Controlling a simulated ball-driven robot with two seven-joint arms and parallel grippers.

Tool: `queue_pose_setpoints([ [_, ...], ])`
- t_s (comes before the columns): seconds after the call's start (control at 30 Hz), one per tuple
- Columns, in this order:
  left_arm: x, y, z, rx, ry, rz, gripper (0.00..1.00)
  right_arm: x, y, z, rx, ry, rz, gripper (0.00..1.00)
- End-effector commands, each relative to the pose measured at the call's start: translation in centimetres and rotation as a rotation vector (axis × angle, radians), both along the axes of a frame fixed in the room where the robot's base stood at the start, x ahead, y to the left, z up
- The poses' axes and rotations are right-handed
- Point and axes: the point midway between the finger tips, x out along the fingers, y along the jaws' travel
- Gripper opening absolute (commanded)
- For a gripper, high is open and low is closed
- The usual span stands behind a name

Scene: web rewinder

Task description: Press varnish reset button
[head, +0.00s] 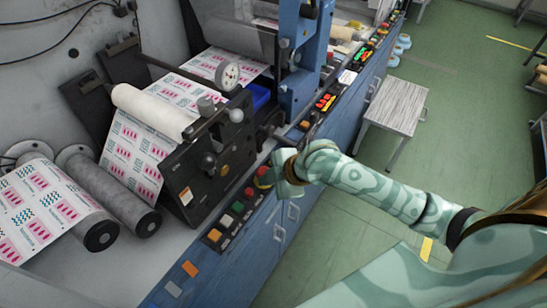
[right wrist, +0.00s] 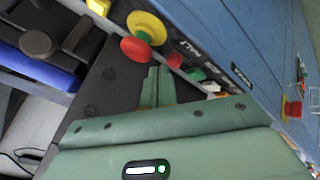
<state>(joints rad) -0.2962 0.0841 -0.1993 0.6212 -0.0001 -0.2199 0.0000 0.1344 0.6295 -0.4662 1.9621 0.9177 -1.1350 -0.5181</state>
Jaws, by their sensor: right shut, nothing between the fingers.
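My right gripper (head: 275,178) is shut and empty over the blue cabinet's edge panel in the head view. In the right wrist view its closed fingertips (right wrist: 157,72) point toward a red button (right wrist: 174,61), seemingly a little short of it; contact cannot be judged. A red mushroom button on a yellow collar (right wrist: 147,28) is beside it. A green button (right wrist: 195,75) is on the other side. I cannot read which is varnish reset.
A second button group (head: 325,102) lies farther along the panel. The black roller bracket (head: 215,160) and printed label rolls (head: 45,205) stand left of the row. A grey stool (head: 396,105) is at the right. Green floor is open beyond my arm.

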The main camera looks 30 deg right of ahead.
Motion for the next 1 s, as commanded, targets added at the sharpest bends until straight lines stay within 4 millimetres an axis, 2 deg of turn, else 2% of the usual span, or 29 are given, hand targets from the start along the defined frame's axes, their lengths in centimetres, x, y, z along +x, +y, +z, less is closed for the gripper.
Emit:
queue_pose_setpoints([
  [0.03, -0.1, 0.0, 0.0, 0.001, 0.002, 0.0, 0.67, 1.2, -0.8, 0.8, -0.003, -0.008, 0.03, 0.0],
  [0.2, -0.4, -0.4, 0.1, -0.004, 0.006, 0.001, 0.67, 4.5, -3.2, 3.7, 0.017, -0.022, 0.1, 0.0],
  [0.4, -0.5, -0.6, 0.1, -0.008, 0.007, 0.0, 0.67, 7.0, -6.0, 6.6, 0.046, -0.041, 0.109, 0.0],
  [0.6, -0.5, -0.5, 0.1, -0.006, 0.007, 0.001, 0.67, 7.7, -6.9, 7.4, 0.057, -0.045, 0.103, 0.0],
  [1.0, -0.5, -0.4, -0.2, -0.005, 0.008, 0.001, 0.67, 7.7, -6.8, 7.0, 0.058, -0.044, 0.102, 0.0],
])
